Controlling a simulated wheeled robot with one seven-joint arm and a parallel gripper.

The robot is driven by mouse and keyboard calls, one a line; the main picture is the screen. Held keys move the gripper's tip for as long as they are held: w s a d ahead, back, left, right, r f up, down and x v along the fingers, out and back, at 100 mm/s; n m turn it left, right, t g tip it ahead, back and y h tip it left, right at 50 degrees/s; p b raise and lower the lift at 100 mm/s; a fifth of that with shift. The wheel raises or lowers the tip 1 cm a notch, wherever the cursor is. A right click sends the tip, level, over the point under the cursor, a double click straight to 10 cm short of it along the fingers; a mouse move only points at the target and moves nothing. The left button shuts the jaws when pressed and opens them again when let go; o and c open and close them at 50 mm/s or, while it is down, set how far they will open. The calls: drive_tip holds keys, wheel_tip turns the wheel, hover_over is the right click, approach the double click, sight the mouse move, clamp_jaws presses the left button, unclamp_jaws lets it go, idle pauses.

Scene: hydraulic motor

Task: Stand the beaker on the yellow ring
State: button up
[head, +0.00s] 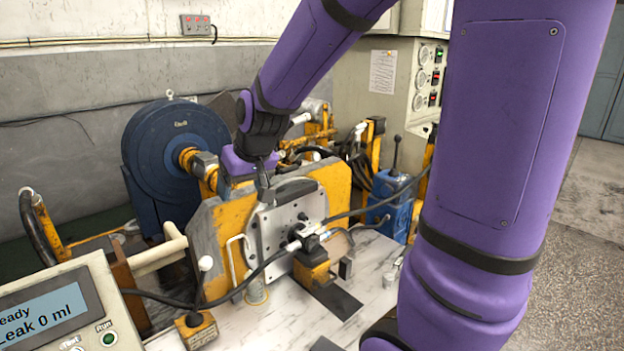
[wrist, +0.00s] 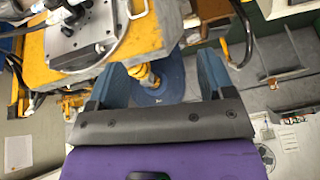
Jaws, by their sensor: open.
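In the head view a small, pale, see-through beaker (head: 256,287) stands upright on the bench, in front of the motor's metal plate. A yellowish band, apparently the yellow ring (head: 257,301), shows at its foot. The beaker appears to stand on it, but it is too small to be sure of the seating. My gripper is up at the top of the yellow motor stand, above and apart from the beaker. In the wrist view my gripper (wrist: 165,78) is open, with two blue-grey fingers apart and nothing between them. The beaker is not visible there.
The yellow stand (head: 337,185) with its bolted metal plate (head: 285,218) and black hoses is close to my gripper. A blue disc (head: 175,150) is behind it. A display box (head: 55,305) is at the front left. Bare bench (head: 255,330) lies in front.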

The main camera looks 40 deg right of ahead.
drive_tip(key=s+r, duration=0.4)
drive_tip(key=s, duration=0.6)
drive_tip(key=s+r+n, duration=0.1)
drive_tip(key=s+r, duration=0.3)
drive_tip(key=s, duration=0.7)
drive_tip(key=shift+s+a+r+h, duration=0.3)
drive_tip(key=shift+r+h, duration=0.1)
idle(0.8)
